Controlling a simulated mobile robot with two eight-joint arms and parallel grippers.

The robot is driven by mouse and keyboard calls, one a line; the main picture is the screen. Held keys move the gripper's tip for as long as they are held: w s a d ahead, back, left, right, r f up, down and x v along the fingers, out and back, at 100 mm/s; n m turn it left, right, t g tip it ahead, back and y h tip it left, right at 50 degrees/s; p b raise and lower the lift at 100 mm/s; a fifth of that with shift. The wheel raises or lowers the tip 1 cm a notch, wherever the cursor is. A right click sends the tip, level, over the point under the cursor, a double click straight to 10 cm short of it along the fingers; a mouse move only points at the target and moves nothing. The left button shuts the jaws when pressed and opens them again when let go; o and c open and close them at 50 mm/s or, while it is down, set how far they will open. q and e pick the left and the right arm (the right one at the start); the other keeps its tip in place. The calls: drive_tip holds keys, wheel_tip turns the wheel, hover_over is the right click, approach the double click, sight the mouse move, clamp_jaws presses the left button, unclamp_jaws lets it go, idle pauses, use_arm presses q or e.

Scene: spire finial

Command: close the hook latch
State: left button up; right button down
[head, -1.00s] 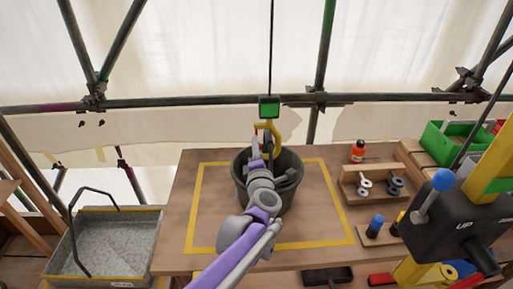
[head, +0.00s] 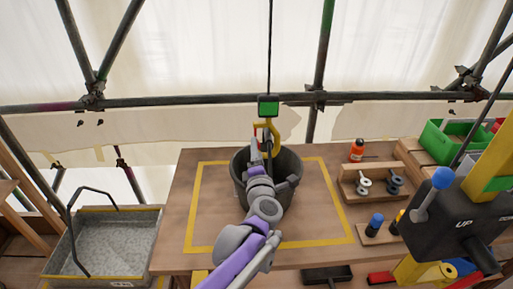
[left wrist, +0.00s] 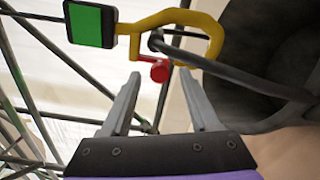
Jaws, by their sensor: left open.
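The yellow hook (head: 276,130) hangs below a block with a green face (head: 268,107) above the bucket. In the left wrist view the hook (left wrist: 214,38) curves around the dark bucket handle (left wrist: 225,68). The red latch piece (left wrist: 160,70) shows at the hook's mouth, with a short red arm reaching left. My left gripper (left wrist: 160,76) is open, with the red piece appearing between its fingertips; contact cannot be told. In the head view my left gripper (head: 255,150) is by the hook, over the bucket (head: 290,170). My right gripper is not in view.
The bucket stands on a wooden table inside a yellow taped outline (head: 190,215). A control box with a blue-knobbed lever (head: 442,180) stands front right. A grey tray (head: 115,240) is at left.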

use_arm(q)
drive_tip(key=s, duration=0.8)
drive_tip(key=shift+s, duration=0.15)
